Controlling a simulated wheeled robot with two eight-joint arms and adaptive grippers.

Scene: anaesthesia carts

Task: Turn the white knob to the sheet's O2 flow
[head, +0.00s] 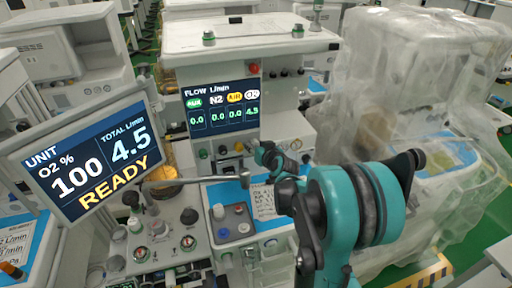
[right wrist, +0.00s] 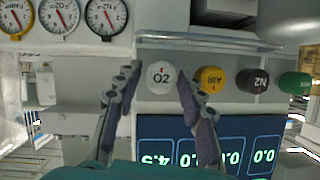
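The white knob (right wrist: 160,77), marked O2, sits between the two fingers of my right gripper (right wrist: 159,78) in the right wrist view. The fingers are open, with a narrow gap showing on each side of the knob. In the head view my right gripper (head: 262,152) is at the knob row below the flow display (head: 222,104), and the white knob is mostly hidden there. The flow display reads 4.5 in the O2 column and 0.0 in the others. A printed sheet (head: 264,201) lies on the blue-topped work surface; its text is too small to read. My left gripper is not seen.
Beside the white knob are a yellow AIR knob (right wrist: 211,79), a black N2 knob (right wrist: 252,81) and a green knob (right wrist: 295,84). Round gauges (right wrist: 60,15) are close by. A tilted screen (head: 92,158) reads O2 100, total 4.5, READY. A plastic-covered machine (head: 430,90) stands right.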

